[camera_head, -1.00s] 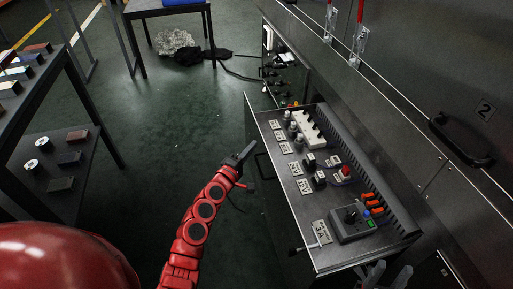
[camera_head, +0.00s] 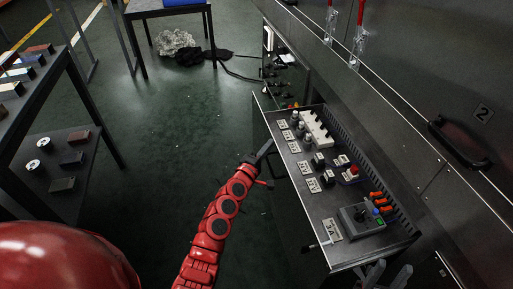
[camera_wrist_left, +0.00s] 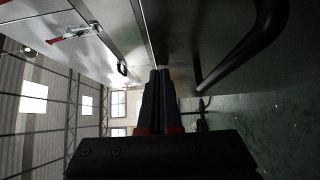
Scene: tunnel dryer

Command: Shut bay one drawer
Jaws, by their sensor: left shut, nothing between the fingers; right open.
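A metal drawer (camera_head: 316,208) full of switches and knobs stands pulled out from the dark cabinet on the right in the head view. My left gripper (camera_head: 265,153) is shut and empty, its tip against or very close to the drawer's outer front; contact cannot be told for certain. In the left wrist view its closed fingers (camera_wrist_left: 157,95) point along the drawer front, with a dark bar handle (camera_wrist_left: 245,45) at the right. My right gripper (camera_head: 387,275) is open and empty at the bottom edge, beside the drawer's near end.
A cabinet door with a black handle (camera_head: 460,145) and a label reading 2 is at the right. A rack with small blocks (camera_head: 62,185) stands at the left. A table (camera_head: 165,10) and crumpled sheeting (camera_head: 176,42) are at the back. The green floor between is clear.

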